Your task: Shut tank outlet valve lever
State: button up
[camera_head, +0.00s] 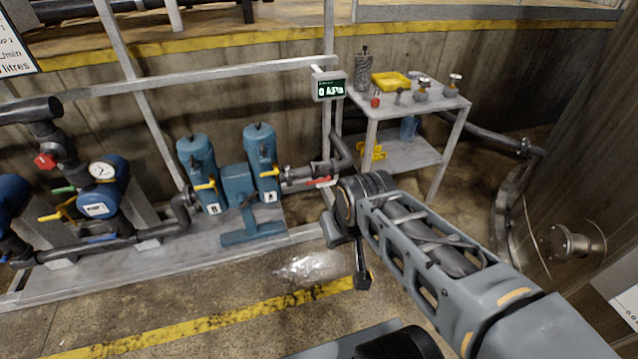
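No lever in view carries a label I can read as the tank outlet. A red lever (321,181) lies roughly level on the pipe right of the blue canister marked A (261,160). A large curved tank-like wall (590,130) with a flanged metal fitting (571,243) is at the right; no lever is clear on it. My arm reaches in from the lower right. My gripper (362,281) hangs down at the arm's end, in front of the pump skid in the picture. Its fingers are too small and dark to tell open from shut.
Blue canister B (198,168) and canister A have yellow levers. A blue pump (103,195) with a gauge stands left. A display (329,86) reads 0 kPa. A cart (440,103) holds small parts. Wet floor (306,267) and a yellow line (200,330) lie in front.

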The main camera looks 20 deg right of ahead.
aim_at(328, 177)
jog(key=k, duration=0.55)
jog(key=u, duration=0.35)
jog(key=i, duration=1.6)
jog(key=z, duration=0.55)
